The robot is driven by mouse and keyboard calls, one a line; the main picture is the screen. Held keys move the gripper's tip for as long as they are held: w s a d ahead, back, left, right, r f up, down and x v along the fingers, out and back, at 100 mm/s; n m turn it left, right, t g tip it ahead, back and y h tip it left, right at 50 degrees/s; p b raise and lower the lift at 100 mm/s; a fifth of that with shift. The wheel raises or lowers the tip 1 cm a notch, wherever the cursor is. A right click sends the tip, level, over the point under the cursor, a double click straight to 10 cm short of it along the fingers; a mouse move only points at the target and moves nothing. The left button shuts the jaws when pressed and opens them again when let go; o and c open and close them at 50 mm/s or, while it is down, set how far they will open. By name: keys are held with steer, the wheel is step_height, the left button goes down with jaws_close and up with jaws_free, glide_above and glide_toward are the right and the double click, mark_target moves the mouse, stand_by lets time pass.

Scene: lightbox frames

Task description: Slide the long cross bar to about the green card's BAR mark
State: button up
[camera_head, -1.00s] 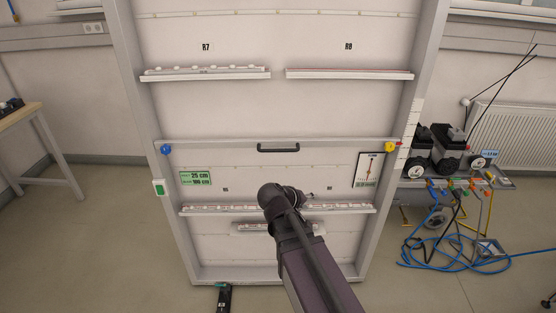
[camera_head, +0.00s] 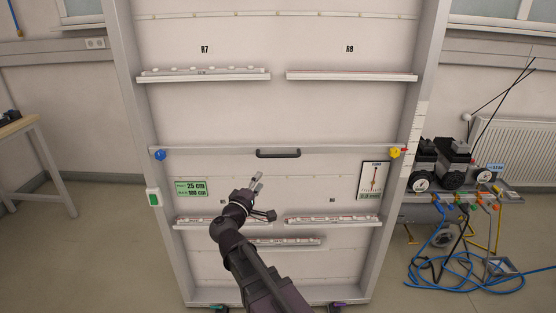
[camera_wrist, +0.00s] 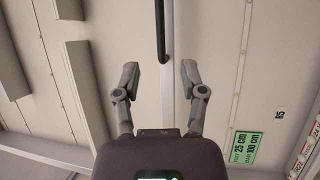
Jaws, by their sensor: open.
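The long cross bar (camera_head: 220,150) runs level across the tall frame, with a blue knob (camera_head: 160,155) at its left end and a yellow knob (camera_head: 395,152) at its right. A dark handle (camera_head: 278,153) sits at its middle. The green card (camera_head: 191,188) hangs below the bar at left. In the wrist view the card (camera_wrist: 243,147) reads 25 cm above and BAR 100 cm below. My gripper (camera_head: 258,179) is open and empty, below and a little left of the handle. In the wrist view the bar (camera_wrist: 168,95) passes behind the gap between my fingertips (camera_wrist: 159,70), with the handle (camera_wrist: 161,30) beyond them.
A pale scale strip (camera_head: 420,125) with red marks is on the right upright. A dial card (camera_head: 373,180) hangs below the yellow knob. Ledges (camera_head: 332,219) lie below the bar. A cart (camera_head: 460,198) with a blue hose (camera_head: 465,285) stands at right. A table (camera_head: 25,125) is at far left.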

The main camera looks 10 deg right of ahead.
mark_target(278, 156)
steer(key=shift+w, duration=0.1)
steer(key=p+x, duration=0.2)
steer(key=x, duration=1.1)
steer(key=shift+w+d, duration=0.25)
steer(key=shift+d, duration=0.05)
jaws_close()
